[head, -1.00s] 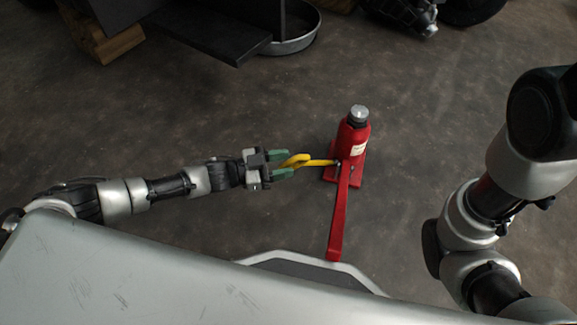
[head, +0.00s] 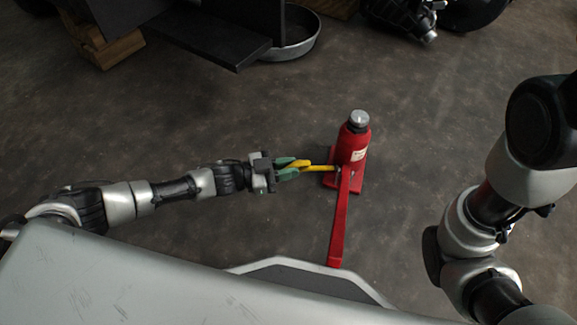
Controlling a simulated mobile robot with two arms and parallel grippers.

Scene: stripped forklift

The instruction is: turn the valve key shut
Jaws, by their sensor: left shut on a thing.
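The yellow valve key (head: 318,168) sticks out to the left from the base of the red bottle jack (head: 353,146). Its looped end lies between the green fingertips of my left gripper (head: 290,169), which is shut on it. The key's far end meets the jack low on its left side; the exact fit is too small to tell. The jack stands upright on the floor, with a long red handle (head: 338,225) pointing toward me. My right arm shows at the right edge, but its gripper is out of view.
A round metal pan (head: 297,40) sits on the floor at the top, beside dark forklift plates (head: 215,40). Wooden blocks (head: 105,45) lie at upper left. Dark machine parts (head: 403,15) are at the top right. The floor around the jack is clear.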

